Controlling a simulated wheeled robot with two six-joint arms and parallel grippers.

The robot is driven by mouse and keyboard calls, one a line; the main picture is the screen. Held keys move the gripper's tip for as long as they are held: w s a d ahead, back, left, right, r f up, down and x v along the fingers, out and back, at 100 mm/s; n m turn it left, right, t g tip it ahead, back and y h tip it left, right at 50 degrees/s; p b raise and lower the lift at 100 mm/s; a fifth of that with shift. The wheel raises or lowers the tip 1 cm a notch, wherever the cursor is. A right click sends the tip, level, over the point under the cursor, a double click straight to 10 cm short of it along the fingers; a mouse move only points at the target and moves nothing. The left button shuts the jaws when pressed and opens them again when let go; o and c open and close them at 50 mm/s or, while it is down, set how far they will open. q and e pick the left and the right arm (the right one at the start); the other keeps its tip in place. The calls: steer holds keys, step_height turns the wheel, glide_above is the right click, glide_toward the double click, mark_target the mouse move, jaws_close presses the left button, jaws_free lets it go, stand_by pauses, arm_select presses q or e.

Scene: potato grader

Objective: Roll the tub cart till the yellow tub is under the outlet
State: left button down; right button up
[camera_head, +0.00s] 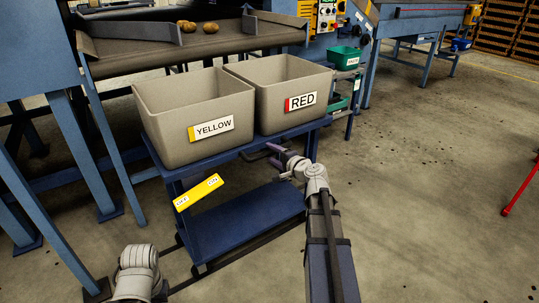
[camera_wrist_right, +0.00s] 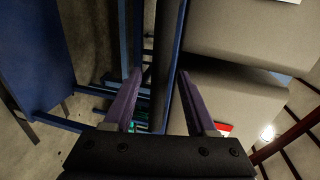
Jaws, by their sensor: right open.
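The yellow tub (camera_head: 195,115), a beige bin labelled YELLOW, stands on the left of the blue tub cart (camera_head: 245,225). The red tub (camera_head: 285,90), labelled RED, stands beside it on the right. A sloped metal tray (camera_head: 190,45) with several potatoes is behind and above the tubs; I cannot tell exactly where its outlet ends. My right gripper (camera_head: 277,158) is open at the cart's near side, below the red tub. In the right wrist view its purple fingers (camera_wrist_right: 162,98) lie either side of a dark bar (camera_wrist_right: 165,60), with gaps showing. My left gripper is out of view.
A yellow sign (camera_head: 198,191) hangs at the cart's front left. Blue machine legs (camera_head: 85,145) stand close on the left. A green bin (camera_head: 345,57) is beyond the red tub. The floor at right is open, with a red bar (camera_head: 522,185) at the edge.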

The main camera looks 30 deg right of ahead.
steer(key=shift+x, duration=1.05)
steer(key=shift+s, duration=0.1)
jaws_close()
stand_by(0.5)
